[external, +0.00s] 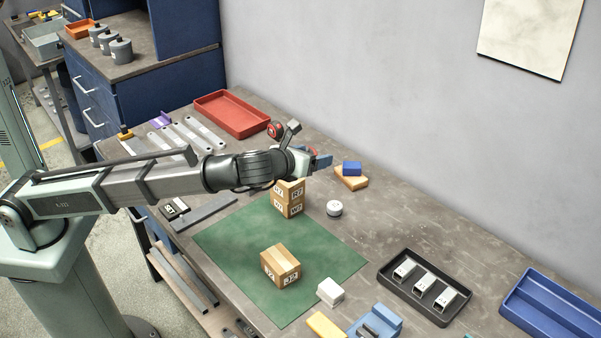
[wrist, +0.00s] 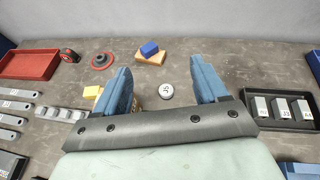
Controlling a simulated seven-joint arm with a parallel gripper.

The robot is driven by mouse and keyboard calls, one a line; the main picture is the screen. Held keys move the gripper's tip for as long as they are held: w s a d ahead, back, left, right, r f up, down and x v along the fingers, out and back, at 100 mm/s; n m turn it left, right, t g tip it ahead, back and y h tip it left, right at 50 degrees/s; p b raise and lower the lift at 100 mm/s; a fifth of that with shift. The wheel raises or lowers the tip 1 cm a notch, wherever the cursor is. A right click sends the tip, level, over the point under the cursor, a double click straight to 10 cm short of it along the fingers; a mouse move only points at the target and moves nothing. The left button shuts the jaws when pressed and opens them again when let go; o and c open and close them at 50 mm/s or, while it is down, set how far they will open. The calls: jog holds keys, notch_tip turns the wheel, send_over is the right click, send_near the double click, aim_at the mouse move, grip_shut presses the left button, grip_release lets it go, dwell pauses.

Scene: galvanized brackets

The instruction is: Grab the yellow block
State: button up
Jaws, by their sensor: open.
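A small yellow block (wrist: 92,91) lies on the table in the wrist view, just left of my left finger. I cannot make it out in the external view, where my arm and gripper cover that area. A yellow-orange block (external: 325,326) also shows at the bottom edge of the external view. My gripper (external: 322,162) is open, with blue fingers, above the table near the stacked cardboard boxes (external: 288,205). In the wrist view my gripper (wrist: 161,75) has its fingers wide apart, with nothing held between them.
A blue block (external: 351,168) rests on a tan block (external: 352,183). A white round piece (external: 334,208) lies nearby. Another box (external: 280,266) sits on the green mat (external: 225,240). A black tray (external: 388,279) is at right, a red tray (external: 232,112) at back left.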

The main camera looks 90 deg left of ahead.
notch_tip(320, 180, up, 6)
jog(key=f, duration=0.1)
jog(key=s+a+f+n+g+h, duration=0.1)
jog(key=s+a+f+n+h, duration=0.2)
jog(key=a+n, duration=0.5)
jog(key=s+a+f+n+g+h, duration=0.1)
jog(key=s+a+f+n+h, duration=0.2)
jog(key=a+n, duration=0.5)
jog(key=s+a+f+n+g+h, duration=0.1)
jog(key=s+a+f+n+h, duration=0.25)
jog(key=n, duration=0.75)
jog(key=s+a+r+n+t+h, duration=0.3)
jog(key=s+a+r+n+h, duration=0.3)
jog(key=n, duration=0.7)
jog(key=s+a+r+n+t+h, duration=0.3)
jog(key=s+a+n, duration=0.55)
jog(key=n, duration=0.45)
jog(key=f, duration=2.5)
jog(key=shift+w+a+f, duration=0.15)
jog(key=shift+w+f, duration=0.1)
jog(key=shift+f, duration=0.1)
jog(key=x, duration=1.3)
jog(key=shift+w, duration=0.3)
jog(key=c, duration=1.2)
